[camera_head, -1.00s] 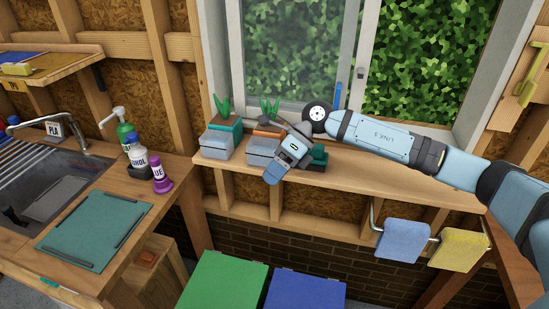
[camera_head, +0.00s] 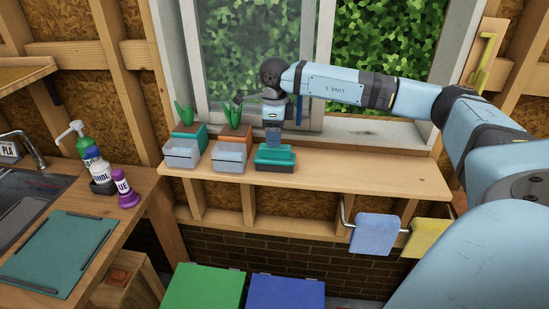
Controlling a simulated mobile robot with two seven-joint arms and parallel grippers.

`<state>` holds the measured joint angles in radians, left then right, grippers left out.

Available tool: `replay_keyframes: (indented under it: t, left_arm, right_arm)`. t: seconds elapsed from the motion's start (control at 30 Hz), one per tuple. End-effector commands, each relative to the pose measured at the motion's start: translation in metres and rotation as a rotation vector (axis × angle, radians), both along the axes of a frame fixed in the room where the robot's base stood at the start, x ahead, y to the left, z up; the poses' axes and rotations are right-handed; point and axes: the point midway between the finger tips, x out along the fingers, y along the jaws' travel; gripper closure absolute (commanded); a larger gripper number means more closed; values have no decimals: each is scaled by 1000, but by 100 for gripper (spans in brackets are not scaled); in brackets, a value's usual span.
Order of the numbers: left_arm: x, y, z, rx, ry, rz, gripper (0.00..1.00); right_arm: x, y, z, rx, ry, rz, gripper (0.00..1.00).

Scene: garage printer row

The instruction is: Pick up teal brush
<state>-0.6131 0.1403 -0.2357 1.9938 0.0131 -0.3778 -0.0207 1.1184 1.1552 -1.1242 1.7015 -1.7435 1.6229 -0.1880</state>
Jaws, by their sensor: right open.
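A teal block-shaped thing (camera_head: 274,154), which looks like the teal brush, sits on the wooden shelf below the window. Its lower part is dark green, and I cannot tell whether that is bristles or a separate holder. My right gripper (camera_head: 273,141) points down just above and behind it, with the fingertips close to its top. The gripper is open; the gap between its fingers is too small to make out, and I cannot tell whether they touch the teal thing. My left gripper is not in view.
Two grey bins (camera_head: 182,155) (camera_head: 229,157) stand left of the teal thing, with a teal pot (camera_head: 190,130) and an orange pot (camera_head: 236,131) behind them. The shelf (camera_head: 370,174) is clear to the right. Blue (camera_head: 375,234) and yellow (camera_head: 427,238) cloths hang below it.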

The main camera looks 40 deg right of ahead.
Motion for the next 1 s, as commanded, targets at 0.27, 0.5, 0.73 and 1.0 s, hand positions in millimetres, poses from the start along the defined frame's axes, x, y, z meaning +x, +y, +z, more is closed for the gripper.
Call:
replay_keyframes:
  t: [0.27, 0.5, 0.73, 1.0]
  left_arm:
    - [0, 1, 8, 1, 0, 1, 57]
    - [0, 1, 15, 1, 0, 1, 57]
    - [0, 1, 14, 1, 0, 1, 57]
    - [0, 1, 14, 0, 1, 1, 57]
  right_arm:
    - [0, -1, -23, 0, 1, 1, 38]
    - [1, -2, -55, 1, 1, 1, 38]
    - [1, -2, -60, 1, -2, 1, 38]
    - [1, -2, -59, 1, -2, 1, 91]
